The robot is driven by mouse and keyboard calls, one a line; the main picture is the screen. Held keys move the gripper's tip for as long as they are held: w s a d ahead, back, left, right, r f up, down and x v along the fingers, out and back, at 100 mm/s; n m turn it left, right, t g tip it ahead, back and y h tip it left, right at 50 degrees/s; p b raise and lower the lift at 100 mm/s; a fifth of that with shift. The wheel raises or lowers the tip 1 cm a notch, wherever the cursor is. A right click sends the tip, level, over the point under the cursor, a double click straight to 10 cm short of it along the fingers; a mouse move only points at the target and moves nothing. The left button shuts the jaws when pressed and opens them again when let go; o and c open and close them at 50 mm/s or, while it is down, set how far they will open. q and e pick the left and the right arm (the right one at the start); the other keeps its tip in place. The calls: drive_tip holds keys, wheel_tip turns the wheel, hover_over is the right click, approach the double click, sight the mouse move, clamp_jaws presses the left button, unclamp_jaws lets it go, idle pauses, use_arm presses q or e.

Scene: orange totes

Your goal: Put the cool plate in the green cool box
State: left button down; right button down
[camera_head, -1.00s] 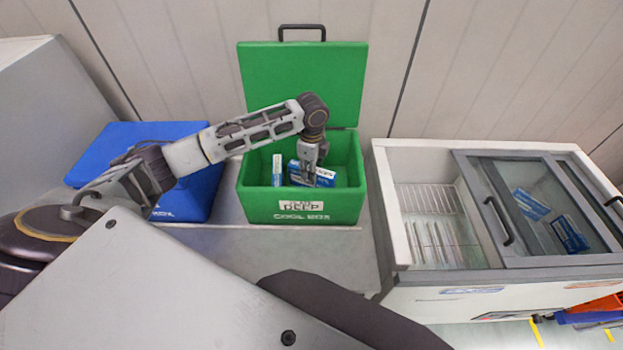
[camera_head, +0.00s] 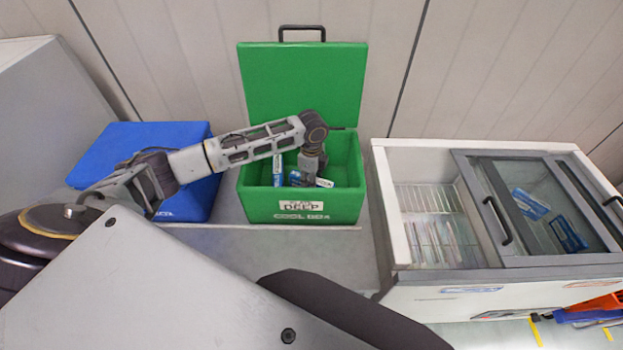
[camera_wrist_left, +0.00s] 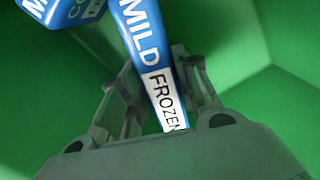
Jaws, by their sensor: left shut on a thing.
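The green cool box (camera_head: 300,208) stands open at the middle, its lid raised behind it. My left gripper (camera_head: 311,178) reaches down into the box from above. In the left wrist view, my left gripper (camera_wrist_left: 160,100) is shut on a blue and white cool plate (camera_wrist_left: 150,55) lettered MILD FROZEN, which lies between its fingers; in the head view this plate (camera_head: 324,183) shows only in part. Another blue and white plate (camera_head: 278,170) stands upright in the box at the left. It also shows in the left wrist view (camera_wrist_left: 68,12), close to the held one. My right gripper is not in view.
A closed blue box (camera_head: 190,200) stands left of the green one. At the right is a white chest freezer (camera_head: 385,200) with sliding glass lids, its left part open on wire racks. Blue packs (camera_head: 530,205) show under the glass.

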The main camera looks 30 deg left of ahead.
use_arm(q)
drive_tip(key=c, duration=1.1)
unclamp_jaws()
drive_tip(key=shift+o, duration=0.2)
drive_tip(key=shift+r, duration=0.1)
drive_tip(key=shift+r, duration=0.6)
wheel_tip(320, 180, up, 11)
drive_tip(key=b, duration=0.1)
drive_tip(key=shift+f, duration=0.15)
